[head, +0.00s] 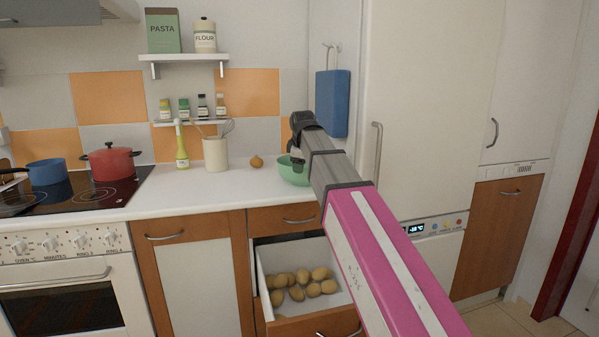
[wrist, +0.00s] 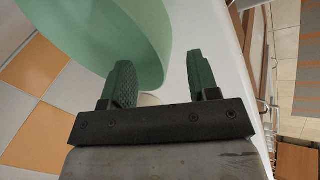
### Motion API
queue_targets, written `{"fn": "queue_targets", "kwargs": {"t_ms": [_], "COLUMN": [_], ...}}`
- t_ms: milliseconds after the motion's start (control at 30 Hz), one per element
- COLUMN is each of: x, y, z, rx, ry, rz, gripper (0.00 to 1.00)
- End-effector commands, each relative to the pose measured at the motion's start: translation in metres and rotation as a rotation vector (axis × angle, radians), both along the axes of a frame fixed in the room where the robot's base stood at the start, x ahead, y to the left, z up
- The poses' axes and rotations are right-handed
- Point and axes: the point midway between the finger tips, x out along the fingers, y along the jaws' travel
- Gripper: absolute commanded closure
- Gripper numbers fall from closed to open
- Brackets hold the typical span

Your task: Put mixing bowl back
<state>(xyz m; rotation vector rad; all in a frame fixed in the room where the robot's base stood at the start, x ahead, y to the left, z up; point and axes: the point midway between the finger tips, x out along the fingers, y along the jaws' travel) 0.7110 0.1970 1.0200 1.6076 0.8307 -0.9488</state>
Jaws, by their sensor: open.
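The green mixing bowl (head: 292,172) stands on the white counter, right of the utensil crock, partly hidden behind my arm. In the wrist view the bowl (wrist: 95,35) fills the upper left, and its wall passes behind the left finger. I cannot tell whether the left finger touches the bowl. In the head view my arm hides most of the gripper.
A drawer (head: 265,276) with several potatoes stands open below the counter. The stove (head: 90,190) holds a red pot (head: 110,164) and a blue pan (head: 46,172). A bottle (head: 181,150), a crock (head: 215,155) and an onion-like item (head: 256,162) stand on the counter (head: 190,199). A tall white fridge (head: 420,110) stands right.

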Motion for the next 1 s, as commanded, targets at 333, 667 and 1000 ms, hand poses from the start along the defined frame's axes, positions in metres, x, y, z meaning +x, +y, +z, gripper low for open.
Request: {"fn": "queue_targets", "kwargs": {"t_ms": [333,667,1000], "x": [-0.024,-0.03,-0.03], "y": [-0.003,-0.004,-0.004], "z": [0.049,0.06,0.06], "rx": [0.0,0.0,0.0], "ry": [-0.001,0.0,0.0], "rz": [0.0,0.0,0.0], "gripper": [0.45,0.45,0.45]}}
